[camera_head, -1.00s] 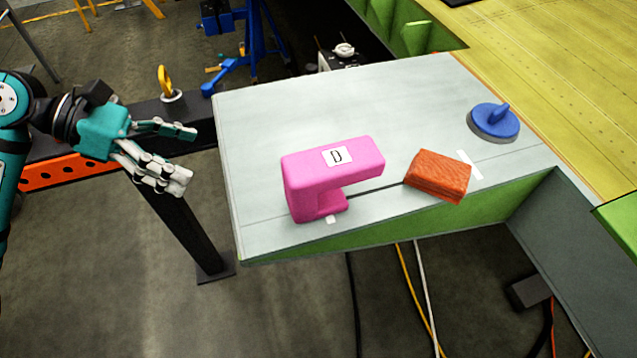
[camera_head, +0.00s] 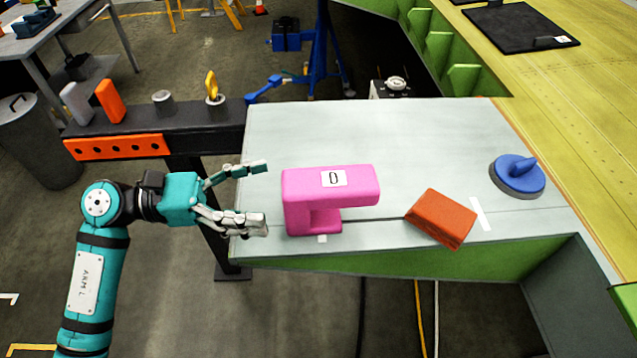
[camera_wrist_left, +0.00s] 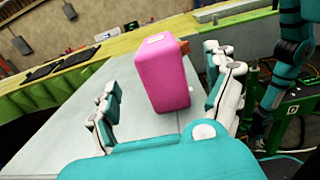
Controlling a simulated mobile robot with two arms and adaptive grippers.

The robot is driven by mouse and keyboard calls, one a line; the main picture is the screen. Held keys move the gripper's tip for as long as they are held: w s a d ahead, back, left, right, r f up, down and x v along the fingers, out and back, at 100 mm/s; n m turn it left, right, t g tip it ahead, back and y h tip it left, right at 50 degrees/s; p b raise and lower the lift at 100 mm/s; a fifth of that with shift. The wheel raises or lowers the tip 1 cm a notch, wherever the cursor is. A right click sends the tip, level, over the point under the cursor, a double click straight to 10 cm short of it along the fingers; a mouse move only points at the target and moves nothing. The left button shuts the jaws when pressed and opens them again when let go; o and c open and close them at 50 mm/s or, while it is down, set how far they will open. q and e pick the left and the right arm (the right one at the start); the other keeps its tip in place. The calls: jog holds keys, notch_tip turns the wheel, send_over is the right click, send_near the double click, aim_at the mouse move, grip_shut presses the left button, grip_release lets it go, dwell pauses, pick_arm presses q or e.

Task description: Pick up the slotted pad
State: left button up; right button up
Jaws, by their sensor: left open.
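The slotted pad appears to be the pink C-shaped block (camera_head: 300,205), with a gap open to the right and a white label on top. It stands upright on the grey panel, near the front edge. My left gripper (camera_head: 266,196) is open and empty just left of it, with its fingers pointing at the block. In the left wrist view the pink block (camera_wrist_left: 162,75) shows ahead, between the two spread finger sets, apart from the palm. My right gripper is not in view.
An orange-red block (camera_head: 441,218) lies right of the pink block. A blue knobbed disc (camera_head: 518,174) stands farther right on the grey panel (camera_head: 400,135). A dark rail (camera_head: 200,125) holding several small items adjoins the panel's left edge. The panel's back middle is clear.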

aim_at(306, 189)
pick_arm(q)
jog(key=d, duration=0.2)
jog(key=shift+w+d+p, duration=0.1)
jog(key=shift+d+p, duration=0.25)
jog(key=shift+p, duration=0.05)
jog(key=shift+d+r+p, duration=0.2)
jog(key=shift+d+p, duration=0.05)
jog(key=shift+p, duration=0.05)
jog(key=d+p, duration=0.3)
jog(key=d, duration=0.1)
jog(key=shift+d+r, duration=0.1)
jog(key=shift+d, duration=0.3)
jog(key=shift+w, duration=0.1)
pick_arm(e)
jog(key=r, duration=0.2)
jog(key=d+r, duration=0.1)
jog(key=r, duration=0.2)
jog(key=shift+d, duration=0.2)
pick_arm(q)
jog(key=shift+c, duration=0.8)
jog(key=c, duration=1.1)
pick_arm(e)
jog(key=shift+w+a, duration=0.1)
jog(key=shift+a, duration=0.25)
